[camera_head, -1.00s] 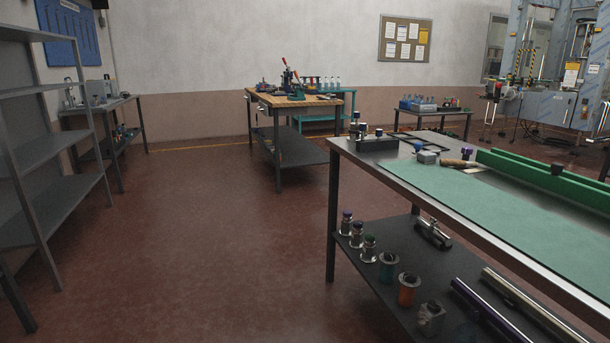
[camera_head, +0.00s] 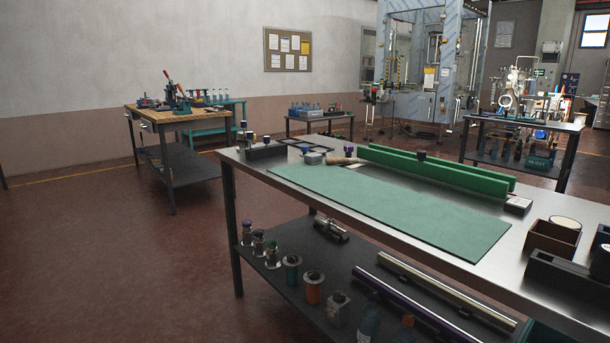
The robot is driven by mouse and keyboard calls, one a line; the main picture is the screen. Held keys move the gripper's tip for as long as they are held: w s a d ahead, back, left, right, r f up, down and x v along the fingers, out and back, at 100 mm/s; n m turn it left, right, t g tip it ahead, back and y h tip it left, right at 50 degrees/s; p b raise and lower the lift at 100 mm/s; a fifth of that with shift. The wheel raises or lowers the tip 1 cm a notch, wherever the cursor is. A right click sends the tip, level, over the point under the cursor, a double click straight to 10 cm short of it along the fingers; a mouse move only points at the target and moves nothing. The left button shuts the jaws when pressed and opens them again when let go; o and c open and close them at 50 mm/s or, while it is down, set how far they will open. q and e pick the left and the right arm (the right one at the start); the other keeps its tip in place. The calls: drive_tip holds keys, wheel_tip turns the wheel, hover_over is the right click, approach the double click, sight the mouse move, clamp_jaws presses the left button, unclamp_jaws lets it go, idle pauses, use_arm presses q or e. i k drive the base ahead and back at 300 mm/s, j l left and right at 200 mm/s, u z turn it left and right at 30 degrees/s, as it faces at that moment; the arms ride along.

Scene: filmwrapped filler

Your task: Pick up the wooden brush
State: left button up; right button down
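A small object with a pale wooden handle (camera_head: 343,161) lies on the metal-topped workbench (camera_head: 240,160), at the back edge of the green mat (camera_head: 390,207). It looks like the wooden brush, but it is too small to make out its bristles. It lies beside a small grey block with a dark knob (camera_head: 312,157) and near the left end of the long green rail (camera_head: 435,173). Neither of my grippers is in view.
Dark open boxes (camera_head: 551,240) stand at the bench's right end. The lower shelf (camera_head: 290,275) holds several jars and long rods. A wood-topped table (camera_head: 170,116) stands behind at left. The floor (camera_head: 110,250) left of the bench is clear.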

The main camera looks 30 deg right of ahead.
sight(334, 160)
drive_tip(key=z, duration=1.6)
drive_tip(key=i+j+z, duration=0.15)
drive_tip(key=z, duration=0.25)
drive_tip(key=i+j+z, duration=0.1)
drive_tip(key=j+z, duration=0.3)
drive_tip(key=i+j+z, duration=0.1)
drive_tip(key=z, duration=0.25)
drive_tip(key=k+j, duration=0.05)
